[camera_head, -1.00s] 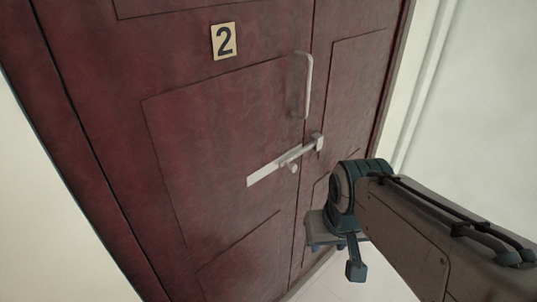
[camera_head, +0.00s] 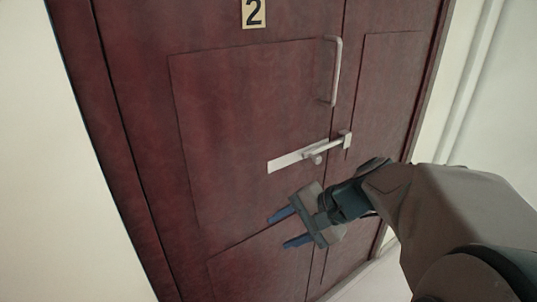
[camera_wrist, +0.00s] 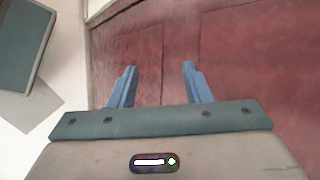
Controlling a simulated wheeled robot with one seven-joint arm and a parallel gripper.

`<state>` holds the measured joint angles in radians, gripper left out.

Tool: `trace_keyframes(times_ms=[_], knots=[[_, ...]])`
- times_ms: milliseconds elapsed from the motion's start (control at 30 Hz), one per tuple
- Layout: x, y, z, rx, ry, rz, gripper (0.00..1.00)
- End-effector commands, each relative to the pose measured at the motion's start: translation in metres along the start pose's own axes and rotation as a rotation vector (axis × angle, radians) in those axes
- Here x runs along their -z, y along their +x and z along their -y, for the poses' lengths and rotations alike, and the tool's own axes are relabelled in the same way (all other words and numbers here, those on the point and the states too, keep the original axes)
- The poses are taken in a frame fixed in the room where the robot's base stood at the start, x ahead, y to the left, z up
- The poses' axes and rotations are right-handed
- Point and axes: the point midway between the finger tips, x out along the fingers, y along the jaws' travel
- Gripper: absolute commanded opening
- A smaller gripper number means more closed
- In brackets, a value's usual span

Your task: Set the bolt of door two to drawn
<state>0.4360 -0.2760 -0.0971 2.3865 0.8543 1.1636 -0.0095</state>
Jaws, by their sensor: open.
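Door two (camera_head: 230,110) is dark red with a number 2 plate (camera_head: 253,13). A pale metal bolt (camera_head: 316,154) lies across the seam between the door leaves, with a knob on its rod and its right end at a catch (camera_head: 346,140) on the right leaf. My gripper (camera_head: 284,228) is open and empty, below and slightly left of the bolt knob, apart from it. In the wrist view the two blue fingers (camera_wrist: 158,82) are spread with only the red door surface beyond; the bolt does not show there.
A vertical pull handle (camera_head: 334,70) stands out from the door above the bolt. White walls (camera_head: 45,150) flank the door, and pale floor (camera_head: 365,280) shows at lower right. The door face around the bolt is otherwise bare panelling.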

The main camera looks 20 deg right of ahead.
Motion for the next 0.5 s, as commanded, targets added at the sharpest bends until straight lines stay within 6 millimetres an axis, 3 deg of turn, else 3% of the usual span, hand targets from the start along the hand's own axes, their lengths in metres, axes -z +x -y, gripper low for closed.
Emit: trace_keyframes(times_ms=[33, 133, 300, 500], knots=[[0.024, 0.006, -0.007, 0.106, 0.097, -0.01, 0.44], [0.064, -0.008, -0.002, 0.331, 0.25, -0.034, 0.44], [0.128, -0.051, -0.006, 0.674, 0.418, -0.104, 0.44], [0.168, -0.096, -0.019, 0.913, 0.49, -0.175, 0.44]])
